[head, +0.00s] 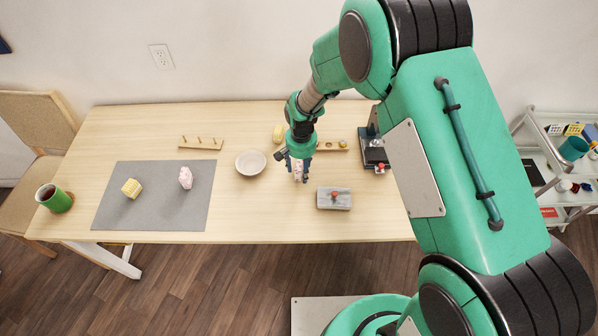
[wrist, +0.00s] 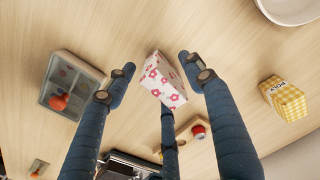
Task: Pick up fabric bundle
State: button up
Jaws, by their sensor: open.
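A white fabric bundle with pink flowers (wrist: 163,80) lies on the wooden table; in the head view it shows partly under my gripper (head: 297,165). In the wrist view my gripper (wrist: 158,68) is open, with its blue fingers spread around the bundle. I cannot tell whether any finger touches it. A yellow checked bundle with a label (wrist: 283,98) lies to the right in the wrist view and at the table's back (head: 278,132) in the head view. A yellow bundle (head: 131,188) and a pink bundle (head: 186,177) rest on the grey mat (head: 155,214).
A grey tin with a red item (head: 334,204) stands close to my gripper at front right. A bowl (head: 251,162) is to its left. A peg rack (head: 201,144), a spool holder (head: 330,147) and a sewing machine (head: 374,152) stand further back.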

jog(key=shift+f, duration=0.15)
dwell(0.4)
jog(key=c, duration=1)
